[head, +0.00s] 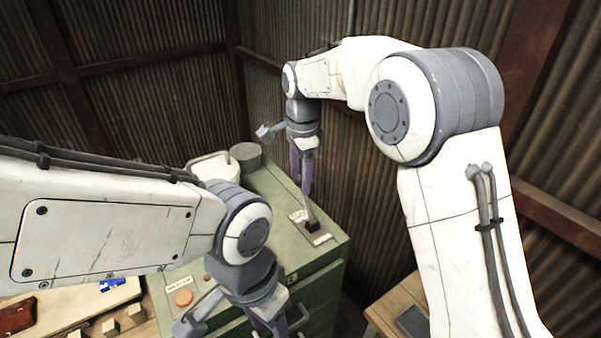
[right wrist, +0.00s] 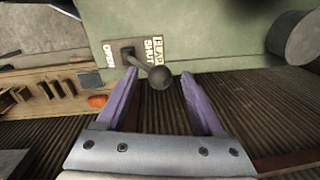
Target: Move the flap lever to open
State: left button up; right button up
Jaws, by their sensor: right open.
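The flap lever (right wrist: 159,77) is a short stem with a dark round knob, rising from a slot plate on a green cabinet top. In the right wrist view it leans from its slot toward the SHUT label (right wrist: 153,49), away from the OPEN label (right wrist: 108,54). In the head view the right gripper (head: 301,188) points down at the lever. My left gripper's fingers are below the frame.
The green cabinet (head: 265,180) carries a dark cylinder (head: 246,155) at the back and an orange button (head: 184,298) at the front. A wooden bench (head: 393,300) stands at right. Corrugated walls close in behind. My left forearm crosses the cabinet's front left.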

jog(key=shift+f, duration=0.1)
grip_shut()
dwell(1.4)
